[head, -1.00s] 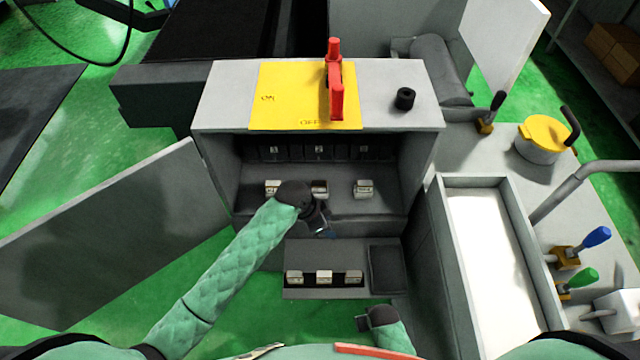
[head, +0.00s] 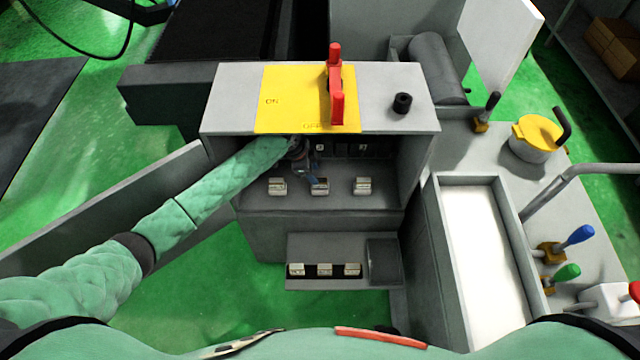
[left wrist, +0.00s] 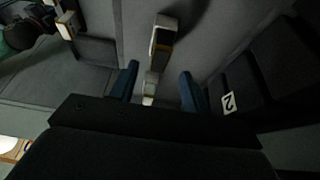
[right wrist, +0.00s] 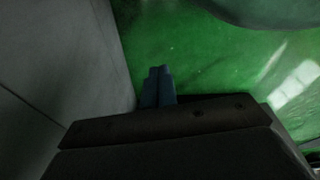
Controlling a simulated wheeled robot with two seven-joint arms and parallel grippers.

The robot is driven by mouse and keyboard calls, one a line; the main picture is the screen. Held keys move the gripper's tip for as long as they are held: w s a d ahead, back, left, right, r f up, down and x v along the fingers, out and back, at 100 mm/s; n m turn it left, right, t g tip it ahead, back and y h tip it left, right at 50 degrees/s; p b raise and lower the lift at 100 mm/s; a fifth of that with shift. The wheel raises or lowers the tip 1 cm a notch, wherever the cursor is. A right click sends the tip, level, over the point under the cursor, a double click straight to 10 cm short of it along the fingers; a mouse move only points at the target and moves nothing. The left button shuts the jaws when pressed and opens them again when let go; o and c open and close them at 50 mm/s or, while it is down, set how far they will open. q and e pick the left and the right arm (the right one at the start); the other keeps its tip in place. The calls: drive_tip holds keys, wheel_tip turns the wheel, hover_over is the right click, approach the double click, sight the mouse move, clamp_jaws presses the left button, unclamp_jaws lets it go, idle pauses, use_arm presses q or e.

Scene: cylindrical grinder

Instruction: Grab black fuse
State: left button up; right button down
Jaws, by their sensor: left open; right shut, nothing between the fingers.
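My left gripper (head: 312,181) is open inside the grey box, close to the middle one of three pale-faced fuses. In the left wrist view, the open fingers (left wrist: 158,80) have a pale fuse (left wrist: 149,88) between or just beyond them; contact cannot be told. Another fuse (left wrist: 163,38) with a pale top and dark side stands past it. In the head view, the left fuse (head: 278,187) and right fuse (head: 362,186) show clear of the gripper. No fuse shows clearly as all black. My right gripper (right wrist: 158,74) is shut and empty above the green floor.
The box's top carries a yellow plate (head: 285,100) with a red lever (head: 336,85). Dark numbered blocks (head: 362,149) line the box's back. A lower tray (head: 330,247) holds three more fuses (head: 325,270). An open grey door (head: 60,235) is at left.

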sight(320, 180)
use_arm(q)
drive_tip(key=shift+d+f, duration=0.2)
drive_tip(key=shift+f, duration=0.2)
drive_tip(key=p+x, duration=0.3)
drive_tip(key=shift+d+f, duration=0.25)
drive_tip(key=shift+f, duration=0.1)
drive_tip(key=shift+d+f, duration=0.15)
drive_tip(key=shift+f, duration=0.35)
clamp_jaws()
use_arm(e)
drive_tip(key=s+d+f, duration=0.2)
drive_tip(key=s+f, duration=0.1)
drive_tip(key=s, duration=0.2)
drive_tip(key=shift+s+d+f, duration=0.2)
drive_tip(key=shift+s+f, duration=0.05)
drive_tip(key=shift+s, duration=0.05)
